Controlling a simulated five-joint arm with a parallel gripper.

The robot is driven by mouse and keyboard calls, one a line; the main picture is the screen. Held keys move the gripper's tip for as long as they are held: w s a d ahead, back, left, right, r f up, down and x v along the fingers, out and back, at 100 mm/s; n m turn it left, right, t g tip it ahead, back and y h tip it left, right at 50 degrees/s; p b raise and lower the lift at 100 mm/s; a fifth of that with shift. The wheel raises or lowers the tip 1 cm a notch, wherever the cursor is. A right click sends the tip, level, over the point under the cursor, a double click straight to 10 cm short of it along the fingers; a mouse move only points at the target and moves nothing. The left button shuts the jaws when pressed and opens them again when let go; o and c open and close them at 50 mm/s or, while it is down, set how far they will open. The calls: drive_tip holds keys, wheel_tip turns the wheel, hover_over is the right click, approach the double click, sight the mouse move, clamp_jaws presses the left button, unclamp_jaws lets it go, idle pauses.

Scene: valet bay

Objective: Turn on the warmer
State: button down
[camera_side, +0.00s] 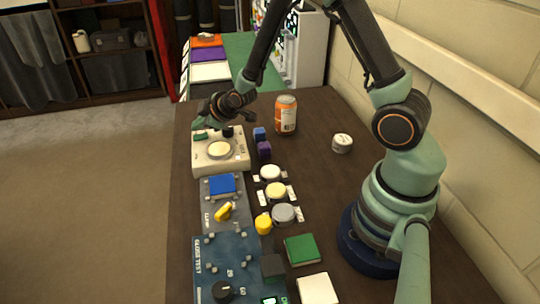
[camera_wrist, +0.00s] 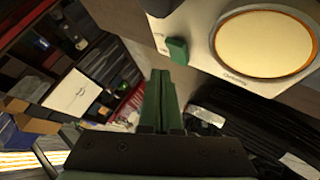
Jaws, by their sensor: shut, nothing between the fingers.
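The warmer (camera_side: 239,164) is a cream box with a round pale plate, standing at the far left end of the table. In the wrist view, the warmer (camera_wrist: 204,24) fills the upper right, its plate (camera_wrist: 264,42) ringed in orange. A small green switch (camera_wrist: 177,50) sits at its edge, beside a dark knob (camera_wrist: 159,6). My gripper (camera_side: 201,134) is at the warmer's far left corner. In the wrist view its green fingers (camera_wrist: 160,78) are shut and empty, just below the switch. I cannot tell whether they touch it.
An orange can (camera_side: 286,114) and a white round tin (camera_side: 342,143) stand to the right. Small blue (camera_side: 260,134) and purple (camera_side: 264,149) blocks lie next to the warmer. Panels with a yellow lever (camera_side: 224,211) and a black knob (camera_side: 228,291) line the near left edge.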

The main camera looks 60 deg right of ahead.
sight(203, 136)
drive_tip(key=shift+s+d+r, duration=0.1)
drive_tip(key=shift+r, duration=1.05)
drive_tip(key=shift+s+d+r, duration=0.1)
drive_tip(key=shift+r, duration=1.25)
